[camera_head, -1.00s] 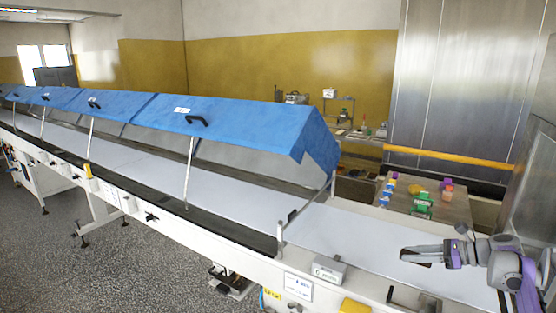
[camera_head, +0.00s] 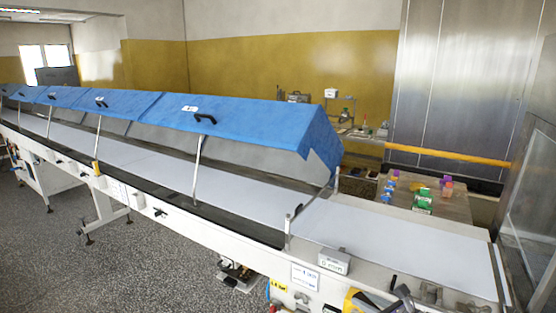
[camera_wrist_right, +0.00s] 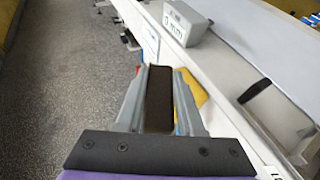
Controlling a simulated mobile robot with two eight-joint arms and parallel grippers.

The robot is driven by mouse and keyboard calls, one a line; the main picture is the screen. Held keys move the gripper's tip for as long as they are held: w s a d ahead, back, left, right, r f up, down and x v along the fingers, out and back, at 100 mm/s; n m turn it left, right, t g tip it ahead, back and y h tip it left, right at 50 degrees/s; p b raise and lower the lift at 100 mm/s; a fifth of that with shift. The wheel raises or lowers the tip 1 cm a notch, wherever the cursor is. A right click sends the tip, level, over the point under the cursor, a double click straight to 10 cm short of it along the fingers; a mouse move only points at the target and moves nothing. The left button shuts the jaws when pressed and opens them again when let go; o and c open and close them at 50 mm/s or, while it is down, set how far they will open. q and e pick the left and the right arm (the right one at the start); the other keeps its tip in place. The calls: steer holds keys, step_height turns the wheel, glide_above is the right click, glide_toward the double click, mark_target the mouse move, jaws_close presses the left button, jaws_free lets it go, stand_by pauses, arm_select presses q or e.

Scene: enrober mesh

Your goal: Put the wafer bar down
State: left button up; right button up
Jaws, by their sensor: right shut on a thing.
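The wafer bar (camera_wrist_right: 158,105) is a dark brown strip between the two grey fingers of my right gripper (camera_wrist_right: 161,72) in the right wrist view. The fingers are shut on its sides. In the head view, my right gripper (camera_head: 382,298) is partly cut off at the bottom edge, at the near side of the conveyor by a yellow part (camera_head: 355,300). The bar is hard to make out there. The white belt (camera_head: 400,240) is bare at this end. My left gripper is not in view.
A grey box with a display (camera_head: 334,261) stands on the machine's near rim. Blue hoods (camera_head: 240,122) cover the belt further left. A table (camera_head: 440,203) with small coloured packs stands behind the belt. Speckled floor lies in front.

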steer(key=s+a+f+m+t+h, duration=0.1)
steer(key=s+a+f, duration=0.3)
steer(key=f, duration=0.4)
steer(key=shift+a+m+h+p, duration=0.35)
steer(key=shift+a+m+h, duration=0.35)
steer(key=shift+a, duration=0.15)
